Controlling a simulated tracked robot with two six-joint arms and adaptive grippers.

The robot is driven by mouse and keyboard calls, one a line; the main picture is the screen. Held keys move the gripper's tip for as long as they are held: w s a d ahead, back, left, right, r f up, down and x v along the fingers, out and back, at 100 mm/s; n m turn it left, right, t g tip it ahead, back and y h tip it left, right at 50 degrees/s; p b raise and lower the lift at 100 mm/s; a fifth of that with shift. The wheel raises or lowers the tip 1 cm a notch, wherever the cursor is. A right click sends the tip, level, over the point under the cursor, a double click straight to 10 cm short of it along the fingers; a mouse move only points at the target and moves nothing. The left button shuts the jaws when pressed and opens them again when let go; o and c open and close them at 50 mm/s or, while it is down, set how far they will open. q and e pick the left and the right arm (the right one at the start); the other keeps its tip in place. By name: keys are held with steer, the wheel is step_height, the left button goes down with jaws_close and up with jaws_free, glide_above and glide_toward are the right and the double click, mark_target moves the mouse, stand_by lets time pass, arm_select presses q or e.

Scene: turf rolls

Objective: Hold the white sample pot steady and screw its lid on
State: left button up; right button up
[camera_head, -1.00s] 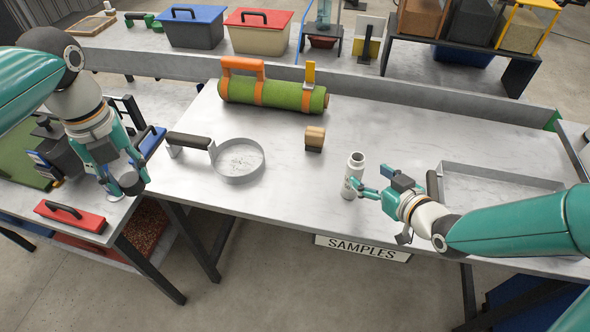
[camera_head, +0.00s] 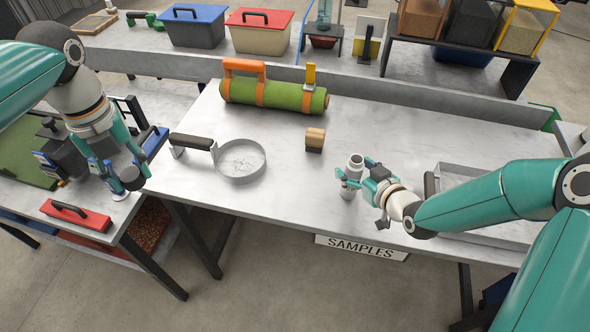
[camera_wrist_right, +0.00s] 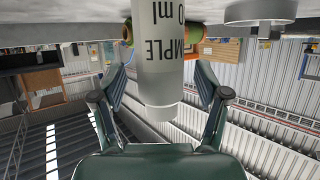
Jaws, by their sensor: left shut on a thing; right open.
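The white sample pot (camera_head: 350,190) stands upright on the metal table with its open neck up and no lid on it. In the right wrist view the pot (camera_wrist_right: 164,60) appears upside down, with its printed label facing the camera. My right gripper (camera_head: 356,171) is open, with one finger on each side of the pot; it also shows in the right wrist view (camera_wrist_right: 163,88), with gaps beside the pot. My left gripper (camera_head: 119,186) is over the side table at the left, shut on a small white piece that looks like the lid (camera_head: 119,195), mostly hidden.
A round metal pan (camera_head: 240,162) with a dark handle lies left of the pot. A shallow metal tray (camera_head: 455,167) is behind my right arm. A red-handled float (camera_head: 75,215) lies near the left gripper.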

arm_select(q)
steer(key=shift+r, duration=0.1)
arm_select(e)
steer(key=shift+w+a+f, duration=0.1)
steer(key=shift+w, duration=0.1)
steer(key=c, duration=1.3)
